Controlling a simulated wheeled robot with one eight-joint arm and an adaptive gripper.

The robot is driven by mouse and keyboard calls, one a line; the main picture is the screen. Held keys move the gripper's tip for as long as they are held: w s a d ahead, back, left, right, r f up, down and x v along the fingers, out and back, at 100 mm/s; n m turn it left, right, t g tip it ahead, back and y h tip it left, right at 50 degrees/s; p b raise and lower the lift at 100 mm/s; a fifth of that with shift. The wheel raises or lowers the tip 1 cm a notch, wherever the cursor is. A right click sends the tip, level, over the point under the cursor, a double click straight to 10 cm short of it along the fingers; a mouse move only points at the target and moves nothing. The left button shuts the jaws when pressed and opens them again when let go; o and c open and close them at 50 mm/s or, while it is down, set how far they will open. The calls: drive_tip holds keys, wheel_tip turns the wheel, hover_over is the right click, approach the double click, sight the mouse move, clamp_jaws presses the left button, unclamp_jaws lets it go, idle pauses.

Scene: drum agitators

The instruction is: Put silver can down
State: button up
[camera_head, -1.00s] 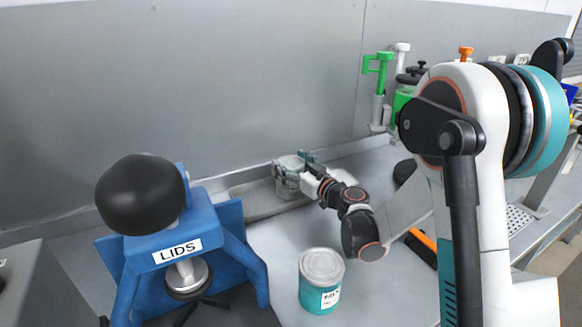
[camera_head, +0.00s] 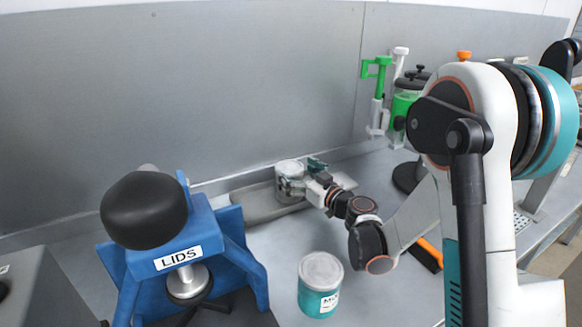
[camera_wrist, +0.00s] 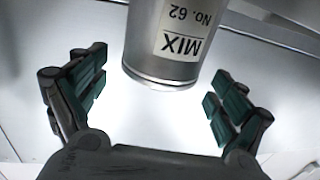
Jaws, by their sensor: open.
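The silver can (camera_head: 289,170) stands upright on the grey tray (camera_head: 250,208) at the back of the bench. In the wrist view the silver can (camera_wrist: 165,50) carries a white label reading "MIX No. 62". My gripper (camera_head: 300,186) is at the can in the head view. In the wrist view my gripper (camera_wrist: 155,92) is open, its green-padded fingers spread on both sides of the can, with visible gaps to it. The can's lower part is partly hidden behind my gripper in the head view.
A teal can with a grey lid (camera_head: 320,284) stands on the front of the bench. A blue LIDS press (camera_head: 185,245) is at left. A green and white device (camera_head: 385,95) and an orange-handled tool (camera_head: 430,252) are at right.

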drive_tip(key=p+v, duration=0.2)
drive_tip(key=v, duration=0.7)
drive_tip(key=s+a+r+m+g+h, duration=0.25)
drive_tip(key=s+r+g, duration=0.25)
drive_tip(key=s, duration=0.6)
drive_tip(key=s+d+m+g+h, duration=0.1)
drive_tip(key=s+d+m+h, duration=0.1)
drive_tip(key=s, duration=0.8)
drive_tip(key=s+d+m+g+h, duration=0.2)
drive_tip(key=s+d+h, duration=0.3)
drive_tip(key=s+d, duration=0.2)
drive_tip(key=s, duration=0.2)
drive_tip(key=shift+s+f, duration=0.3)
drive_tip(key=shift+s, duration=0.1)
